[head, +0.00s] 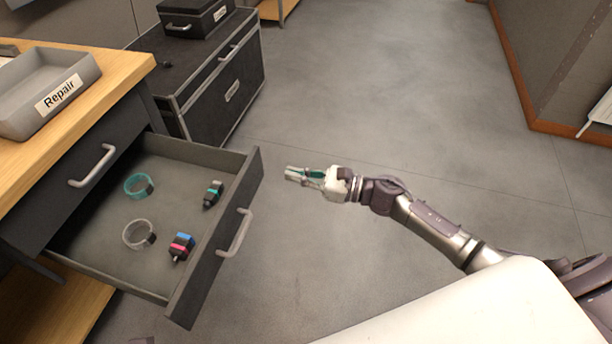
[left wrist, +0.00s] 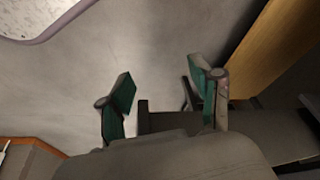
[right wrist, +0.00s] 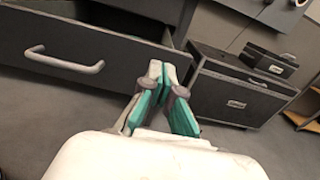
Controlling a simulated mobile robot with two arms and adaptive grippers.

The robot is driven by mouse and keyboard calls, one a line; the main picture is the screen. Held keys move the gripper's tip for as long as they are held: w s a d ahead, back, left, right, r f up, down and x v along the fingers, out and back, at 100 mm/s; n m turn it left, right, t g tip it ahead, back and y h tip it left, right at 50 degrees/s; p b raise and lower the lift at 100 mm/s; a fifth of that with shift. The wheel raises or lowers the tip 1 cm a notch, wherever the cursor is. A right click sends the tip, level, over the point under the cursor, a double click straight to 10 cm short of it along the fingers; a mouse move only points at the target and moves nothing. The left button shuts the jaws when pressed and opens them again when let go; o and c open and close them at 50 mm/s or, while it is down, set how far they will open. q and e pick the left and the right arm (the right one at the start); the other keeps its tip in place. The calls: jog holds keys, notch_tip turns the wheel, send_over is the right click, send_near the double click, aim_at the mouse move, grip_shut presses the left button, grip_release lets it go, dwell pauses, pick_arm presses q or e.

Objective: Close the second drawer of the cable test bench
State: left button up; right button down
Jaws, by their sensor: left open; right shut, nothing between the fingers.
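The second drawer (head: 214,240) of the wooden-topped bench (head: 140,75) is pulled well out, with a pale bar handle (head: 236,233) on its dark front. In the right wrist view the drawer front (right wrist: 85,52) is at the upper left. My right gripper (head: 290,174) is shut and empty, in front of the drawer's far end, not visibly touching it. Its teal fingers also show in the right wrist view (right wrist: 157,75). My left gripper (left wrist: 165,85) is open in the left wrist view, over the floor near dark bench parts; it is not visible in the head view.
The drawer holds a teal cable coil (head: 127,187), a clear coil (head: 125,238) and small connectors (head: 181,247). A closed upper drawer (head: 75,168) sits above. A grey Repair tray (head: 88,69) stands on top. A black case (head: 225,95) stands behind. The floor to the right is clear.

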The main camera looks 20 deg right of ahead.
aim_at(250, 164)
jog(key=x, duration=0.8)
jog(key=shift+w+a, duration=0.25)
